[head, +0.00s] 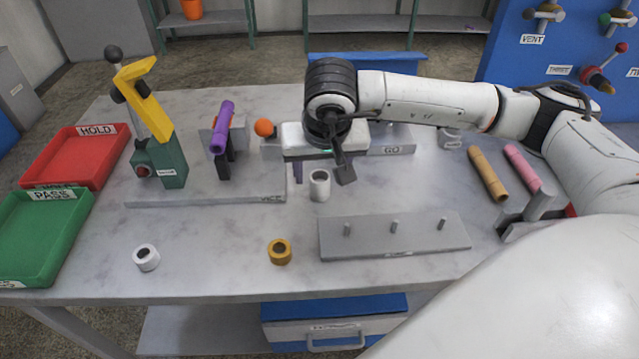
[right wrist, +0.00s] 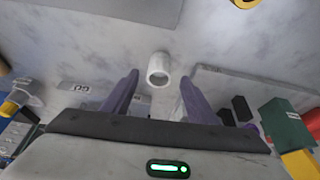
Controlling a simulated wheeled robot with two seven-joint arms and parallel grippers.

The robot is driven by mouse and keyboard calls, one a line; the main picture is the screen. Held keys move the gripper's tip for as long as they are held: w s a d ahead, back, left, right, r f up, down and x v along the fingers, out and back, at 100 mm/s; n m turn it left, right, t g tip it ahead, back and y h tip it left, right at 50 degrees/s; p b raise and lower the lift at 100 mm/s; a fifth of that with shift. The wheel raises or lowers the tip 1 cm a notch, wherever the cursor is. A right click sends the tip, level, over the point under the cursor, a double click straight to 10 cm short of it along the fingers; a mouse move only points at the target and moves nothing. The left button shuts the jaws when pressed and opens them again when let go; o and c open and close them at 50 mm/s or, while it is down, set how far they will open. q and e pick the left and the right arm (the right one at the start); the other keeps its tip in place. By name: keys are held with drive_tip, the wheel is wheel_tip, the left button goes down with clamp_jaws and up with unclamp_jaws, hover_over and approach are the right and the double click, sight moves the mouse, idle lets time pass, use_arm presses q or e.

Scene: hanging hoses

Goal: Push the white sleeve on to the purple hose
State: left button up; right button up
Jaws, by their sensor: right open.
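The purple hose (head: 220,130) is held, tilted, in a stand on a grey plate at the left middle of the table. A taller white sleeve (head: 319,187) stands upright on the table right of that plate. It also shows in the right wrist view (right wrist: 159,69), centred between the fingertips. A shorter white sleeve (head: 146,258) stands at the front left. My right gripper (head: 316,168) is open and empty above and behind the taller sleeve. It also shows in the right wrist view (right wrist: 159,76), with its purple fingers apart. My left gripper is not in view.
A yellow-handled green fixture (head: 165,160) stands left of the hose. A yellow sleeve (head: 279,254) and a pegged grey plate (head: 370,245) are at the front. Red (head: 115,155) and green (head: 80,215) trays are at left. Tan (head: 488,173) and pink (head: 522,167) hoses are at right.

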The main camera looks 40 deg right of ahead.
sight(320, 181)
drive_tip(key=x, duration=0.5)
drive_tip(key=shift+s+p, duration=0.1)
drive_tip(key=shift+p, duration=0.2)
drive_tip(key=c, duration=1.1)
